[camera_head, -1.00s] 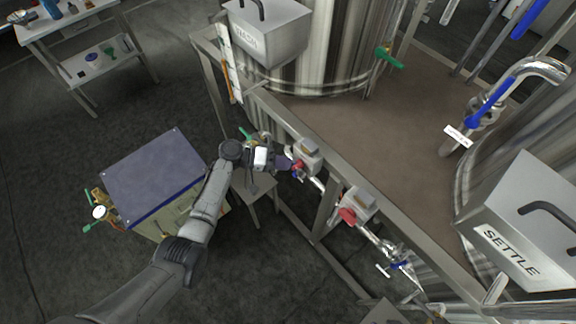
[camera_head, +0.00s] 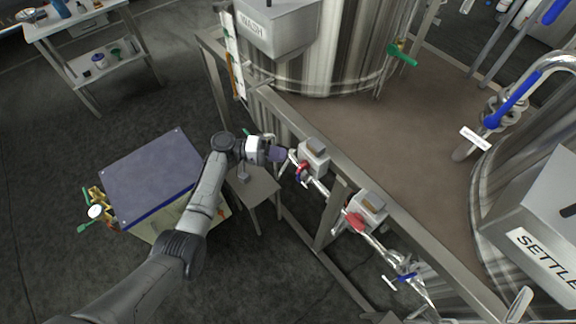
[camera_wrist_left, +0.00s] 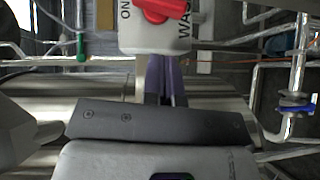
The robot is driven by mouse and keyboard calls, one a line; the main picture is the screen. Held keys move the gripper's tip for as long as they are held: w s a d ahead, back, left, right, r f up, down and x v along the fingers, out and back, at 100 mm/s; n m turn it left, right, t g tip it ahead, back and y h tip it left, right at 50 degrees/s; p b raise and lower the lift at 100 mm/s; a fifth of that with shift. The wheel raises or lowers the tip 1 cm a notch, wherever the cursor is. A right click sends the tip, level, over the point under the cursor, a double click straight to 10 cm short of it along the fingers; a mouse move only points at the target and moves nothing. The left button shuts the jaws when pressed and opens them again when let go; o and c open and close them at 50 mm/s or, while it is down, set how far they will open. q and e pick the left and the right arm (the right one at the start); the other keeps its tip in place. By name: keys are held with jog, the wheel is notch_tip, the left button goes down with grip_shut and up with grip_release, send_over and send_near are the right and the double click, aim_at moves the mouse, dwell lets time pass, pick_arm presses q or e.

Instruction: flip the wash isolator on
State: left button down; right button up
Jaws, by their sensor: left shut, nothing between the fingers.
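The wash isolator is a grey box (camera_head: 314,153) with a red knob (camera_head: 302,171) on the rail of the tank frame. In the left wrist view its pale face (camera_wrist_left: 155,38) carries "ON" at the left and partly cut-off "WAS" lettering at the right. The red knob (camera_wrist_left: 160,9) is cut by the top edge, so its full setting is hidden. My left gripper (camera_head: 287,155) is just left of the box in the head view. Its purple fingers (camera_wrist_left: 165,78) are shut and empty, below the knob in the wrist view. My right gripper is out of view.
A second grey box (camera_head: 370,205) with a red knob (camera_head: 355,222) sits farther along the rail. Pipework with a blue-handled valve (camera_head: 404,277) runs beyond it. A blue-topped cabinet (camera_head: 152,170) and a small grey stand (camera_head: 255,187) are below my arm.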

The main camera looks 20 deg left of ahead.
pick_arm(q)
jog(key=v, duration=0.9)
jog(key=shift+s+a+r, duration=0.2)
jog(key=shift+s+r, duration=0.05)
jog(key=shift+r, duration=0.1)
